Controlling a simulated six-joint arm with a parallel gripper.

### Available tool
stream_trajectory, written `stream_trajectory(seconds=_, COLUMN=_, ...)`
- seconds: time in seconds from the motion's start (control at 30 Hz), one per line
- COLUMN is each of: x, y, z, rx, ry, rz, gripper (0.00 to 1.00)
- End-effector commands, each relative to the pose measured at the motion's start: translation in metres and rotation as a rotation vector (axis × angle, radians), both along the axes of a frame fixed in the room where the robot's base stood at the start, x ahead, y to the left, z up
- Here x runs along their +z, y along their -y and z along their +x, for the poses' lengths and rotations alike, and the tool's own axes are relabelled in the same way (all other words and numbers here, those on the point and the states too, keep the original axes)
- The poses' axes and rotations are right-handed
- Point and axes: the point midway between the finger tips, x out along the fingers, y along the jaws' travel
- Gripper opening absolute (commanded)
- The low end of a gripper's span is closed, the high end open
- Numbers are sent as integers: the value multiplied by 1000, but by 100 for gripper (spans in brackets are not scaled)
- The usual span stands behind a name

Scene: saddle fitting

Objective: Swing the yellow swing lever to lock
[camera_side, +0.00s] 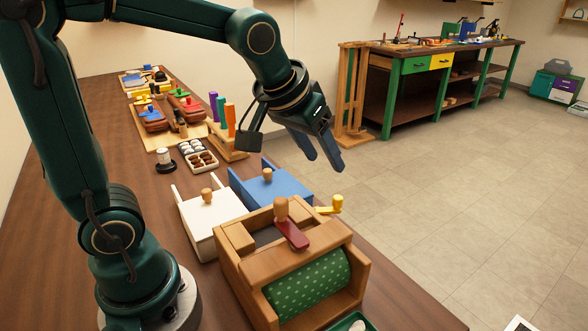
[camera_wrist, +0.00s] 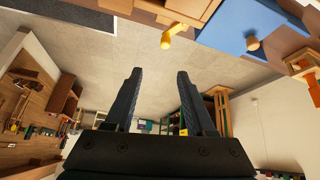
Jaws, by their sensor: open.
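The yellow swing lever (camera_side: 332,206) sticks out from the right side of a wooden box (camera_side: 238,278), with its short knob pointing up. In the wrist view the yellow lever (camera_wrist: 170,36) shows at the top, beyond my fingertips. My gripper (camera_side: 326,163) is open and empty. It hangs in the air above and behind the lever, apart from it. In the wrist view both dark fingers of my gripper (camera_wrist: 158,74) are spread with nothing between them. The lever's pivot is hidden in the side view.
The box carries a dark red lever (camera_side: 292,234) with a wooden knob and a green dotted roller (camera_side: 308,285). A blue box (camera_side: 284,190) and a white box (camera_side: 212,216) stand behind it. Coloured pegs (camera_side: 222,112) stand farther back. Open floor lies to the right.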

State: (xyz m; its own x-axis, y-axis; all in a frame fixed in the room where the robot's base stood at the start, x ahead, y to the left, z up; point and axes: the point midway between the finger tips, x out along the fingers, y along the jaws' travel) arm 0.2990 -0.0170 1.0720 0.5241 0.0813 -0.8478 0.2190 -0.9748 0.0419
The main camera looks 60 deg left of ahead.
Motion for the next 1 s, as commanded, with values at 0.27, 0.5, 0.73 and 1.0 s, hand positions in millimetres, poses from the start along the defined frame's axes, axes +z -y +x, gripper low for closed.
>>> stream_trajectory(seconds=0.27, x=-51, y=-11, z=41, rx=35, ry=-115, rz=2, gripper=55)
stream_trajectory(seconds=0.5, x=-75, y=-13, z=41, rx=38, ry=-173, rz=1, gripper=55)
stream_trajectory(seconds=0.73, x=-101, y=-16, z=51, rx=38, ry=-175, rz=2, gripper=55)
stream_trajectory(seconds=1.0, x=-117, y=-17, z=58, rx=38, ry=-171, rz=1, gripper=55)
